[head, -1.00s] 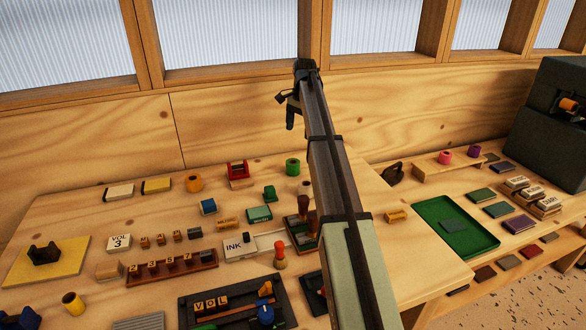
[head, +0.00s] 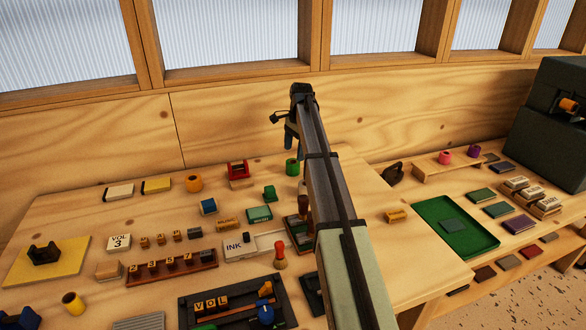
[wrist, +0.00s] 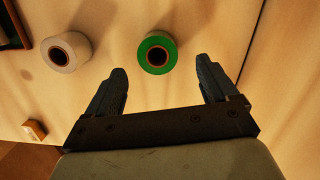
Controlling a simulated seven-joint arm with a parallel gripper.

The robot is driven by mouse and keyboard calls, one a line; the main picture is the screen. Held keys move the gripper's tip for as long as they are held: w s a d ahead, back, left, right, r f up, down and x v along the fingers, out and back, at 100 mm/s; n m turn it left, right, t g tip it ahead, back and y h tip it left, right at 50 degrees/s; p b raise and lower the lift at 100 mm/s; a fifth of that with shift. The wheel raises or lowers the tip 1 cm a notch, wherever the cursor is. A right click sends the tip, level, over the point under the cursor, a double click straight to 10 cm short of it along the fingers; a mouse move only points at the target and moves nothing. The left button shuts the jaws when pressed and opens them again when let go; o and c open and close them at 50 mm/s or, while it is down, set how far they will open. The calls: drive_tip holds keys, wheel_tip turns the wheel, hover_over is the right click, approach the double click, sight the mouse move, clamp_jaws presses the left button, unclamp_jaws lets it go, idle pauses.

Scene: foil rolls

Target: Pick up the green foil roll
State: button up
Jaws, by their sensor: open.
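The green foil roll (head: 292,167) stands on end near the back of the wooden bench in the head view. In the wrist view the green foil roll (wrist: 157,52) shows its round top and dark core, ahead of the fingertips and between their lines. My gripper (wrist: 165,82) is open and empty, with one finger on each side. In the head view my gripper (head: 292,140) hangs above and close to the roll, and the fingers are partly hidden by my arm. I cannot tell the exact height gap.
A white roll (wrist: 66,52) stands left of the green one in the wrist view. A red holder (head: 238,169) and an orange roll (head: 194,183) stand to the left along the back. The wooden back wall (head: 230,130) rises close behind. Stamps and blocks crowd the bench front.

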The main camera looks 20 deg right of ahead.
sight(293, 161)
drive_tip(key=shift+s+a+f, duration=0.1)
drive_tip(key=shift+a+f, duration=0.05)
drive_tip(key=shift+f, duration=0.9)
drive_tip(key=shift+s+a+f, duration=0.1)
drive_tip(key=shift+f, duration=0.9)
drive_tip(key=shift+s+a+f, duration=0.1)
drive_tip(key=shift+a+f, duration=0.05)
drive_tip(key=shift+f, duration=0.9)
drive_tip(key=c, duration=1.2)
drive_tip(key=shift+o, duration=0.2)
